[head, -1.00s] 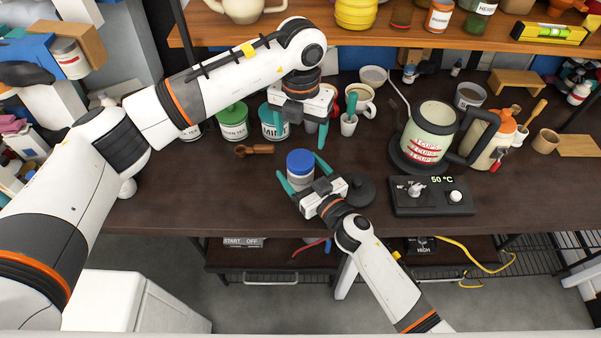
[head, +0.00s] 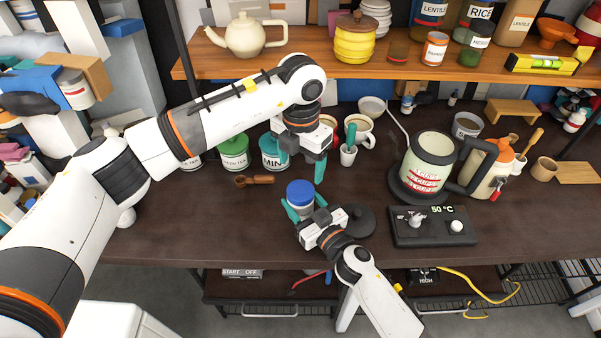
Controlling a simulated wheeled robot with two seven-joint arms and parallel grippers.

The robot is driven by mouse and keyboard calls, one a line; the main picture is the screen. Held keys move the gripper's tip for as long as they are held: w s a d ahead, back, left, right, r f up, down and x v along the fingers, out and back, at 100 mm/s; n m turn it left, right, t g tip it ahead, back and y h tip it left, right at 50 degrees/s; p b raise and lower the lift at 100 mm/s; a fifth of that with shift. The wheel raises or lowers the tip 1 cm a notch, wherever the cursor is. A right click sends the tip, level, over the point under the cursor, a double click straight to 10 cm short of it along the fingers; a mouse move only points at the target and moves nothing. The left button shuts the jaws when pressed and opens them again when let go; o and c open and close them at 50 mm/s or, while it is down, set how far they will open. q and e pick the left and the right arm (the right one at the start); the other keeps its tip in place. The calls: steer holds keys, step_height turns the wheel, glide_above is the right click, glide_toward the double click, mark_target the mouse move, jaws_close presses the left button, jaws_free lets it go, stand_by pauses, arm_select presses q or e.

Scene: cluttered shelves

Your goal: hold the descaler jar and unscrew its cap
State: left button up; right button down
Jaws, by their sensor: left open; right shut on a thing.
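The descaler jar (head: 299,208) is a small pale jar with a blue cap (head: 300,191), upright near the middle of the dark worktop. My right gripper (head: 301,213) is shut on the jar's body, coming from the front. Its teal fingers hide part of the jar, and no label can be read. The cap looks seated on the jar. My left gripper (head: 302,164) is open and empty, above and behind the cap, with its teal fingers pointing down and apart from it.
A kettle (head: 424,163) on a dark base and a control box reading 50 °C (head: 433,225) stand to the right. Behind are a mint tin (head: 272,152), a green-lidded tin (head: 233,152) and a cup (head: 362,128). A wooden clip (head: 254,180) lies left. A dark round lid (head: 358,220) lies beside my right gripper.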

mark_target(301, 190)
arm_select(q)
steer(key=m, duration=0.6)
steer(key=shift+m, duration=0.3)
steer(key=m, duration=1)
steer(key=shift+m, duration=0.3)
steer(key=m, duration=0.6)
steer(key=shift+m, duration=0.4)
steer(key=shift+f, duration=4)
steer(key=shift+c, duration=0.3)
